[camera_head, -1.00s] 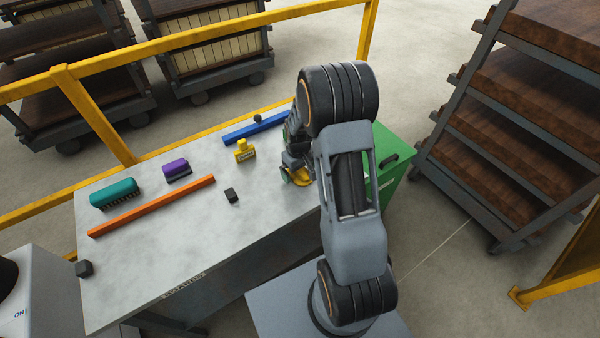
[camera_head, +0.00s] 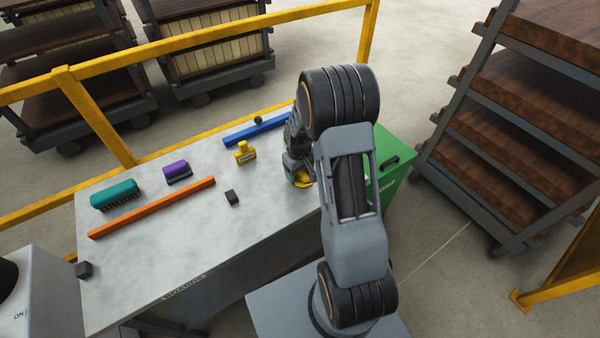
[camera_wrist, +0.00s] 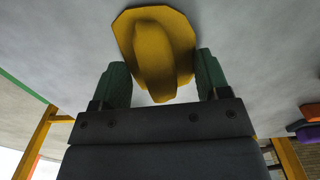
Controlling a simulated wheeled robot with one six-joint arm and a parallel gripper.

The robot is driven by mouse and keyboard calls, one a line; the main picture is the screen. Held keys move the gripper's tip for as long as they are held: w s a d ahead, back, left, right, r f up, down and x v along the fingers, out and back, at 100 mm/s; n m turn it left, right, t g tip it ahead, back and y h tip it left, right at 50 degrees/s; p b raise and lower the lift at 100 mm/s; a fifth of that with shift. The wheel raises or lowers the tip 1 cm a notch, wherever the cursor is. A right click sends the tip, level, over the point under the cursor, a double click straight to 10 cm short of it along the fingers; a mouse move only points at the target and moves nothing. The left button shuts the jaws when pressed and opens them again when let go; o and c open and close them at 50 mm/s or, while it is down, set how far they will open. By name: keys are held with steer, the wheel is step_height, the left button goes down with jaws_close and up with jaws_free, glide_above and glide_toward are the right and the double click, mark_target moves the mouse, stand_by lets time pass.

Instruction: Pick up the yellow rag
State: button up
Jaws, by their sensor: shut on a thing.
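The yellow rag (camera_wrist: 155,45) is between the two green fingers of my gripper (camera_wrist: 160,82) in the wrist view, bunched into a ridge in the middle with its edges spread out. My gripper is shut on it. In the head view the rag (camera_head: 303,180) shows as a small yellow patch under my gripper (camera_head: 297,172), at the right part of the grey table. My arm hides much of it there, and I cannot tell whether the rag still touches the table.
On the table (camera_head: 150,260) lie a teal brush (camera_head: 115,194), a purple brush (camera_head: 177,171), an orange bar (camera_head: 152,206), a dark block (camera_head: 232,197), a yellow bottle (camera_head: 245,152) and a blue bar (camera_head: 256,128). A green cabinet (camera_head: 395,175) stands right. A yellow railing (camera_head: 100,130) runs behind.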

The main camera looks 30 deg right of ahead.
steer(key=shift+r, duration=0.65)
steer(key=s+a+r+b, duration=0.2)
steer(key=s+a+r, duration=0.4)
steer(key=a+r, duration=0.5)
steer(key=shift+s+a+r, duration=0.3)
steer(key=shift+a, duration=0.4)
